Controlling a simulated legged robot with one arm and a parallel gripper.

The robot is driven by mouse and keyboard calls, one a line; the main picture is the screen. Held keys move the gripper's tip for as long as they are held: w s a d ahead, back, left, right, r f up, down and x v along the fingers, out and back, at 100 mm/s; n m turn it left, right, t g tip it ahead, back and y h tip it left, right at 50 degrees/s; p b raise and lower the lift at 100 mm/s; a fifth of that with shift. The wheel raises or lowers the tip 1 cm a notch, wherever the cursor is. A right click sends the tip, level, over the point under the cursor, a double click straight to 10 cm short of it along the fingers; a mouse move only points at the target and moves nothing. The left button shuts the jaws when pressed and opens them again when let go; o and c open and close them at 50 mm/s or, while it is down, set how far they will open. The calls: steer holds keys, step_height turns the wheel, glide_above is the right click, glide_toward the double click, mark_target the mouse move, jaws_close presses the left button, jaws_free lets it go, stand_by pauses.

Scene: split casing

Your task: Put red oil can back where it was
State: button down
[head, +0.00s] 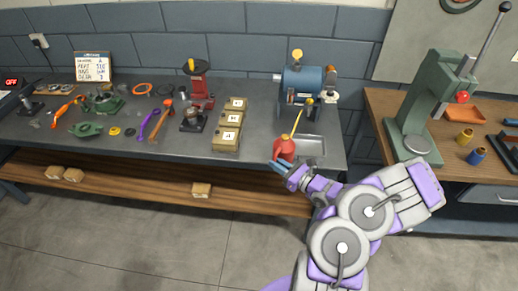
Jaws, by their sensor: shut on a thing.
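The red oil can (284,149) has a thin yellow spout pointing up. It appears upright at the front right of the dark workbench (185,145), just left of a shallow grey tray (311,146). My gripper (279,165) is at the can's lower part, reaching in from the lower right, and is shut on it. The fingers look dark blue and partly overlap the can's base. I cannot tell whether the can touches the bench.
A blue machine (303,84) stands behind the can. Several tan boxes (226,140) stand in a row to the left. A red press (197,84) and loose parts lie farther left. A green arbor press (428,110) stands on the right-hand wooden bench (385,101).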

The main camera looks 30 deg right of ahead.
steer(key=w+b, duration=0.1)
steer(key=w, duration=0.3)
steer(key=w+a+b, duration=0.1)
steer(key=w, duration=0.4)
steer(key=w+f, duration=0.1)
steer(key=w, duration=0.3)
steer(key=shift+w+a+b, duration=0.15)
steer(key=shift+w+b, duration=0.05)
steer(key=shift+b, duration=0.2)
steer(key=shift+w+f, duration=0.1)
steer(key=shift+w, duration=0.1)
steer(key=shift+d+f, duration=0.2)
steer(key=shift+d, duration=0.15)
step_height(320, 180, down, 2)
steer(key=shift+a+f+b, duration=0.1)
steer(key=shift+a+b, duration=0.05)
steer(key=shift+b, duration=0.35)
steer(key=shift+a+f, duration=0.3)
steer(key=shift+f, duration=0.1)
steer(key=shift+r, duration=0.1)
steer(key=shift+d, duration=0.1)
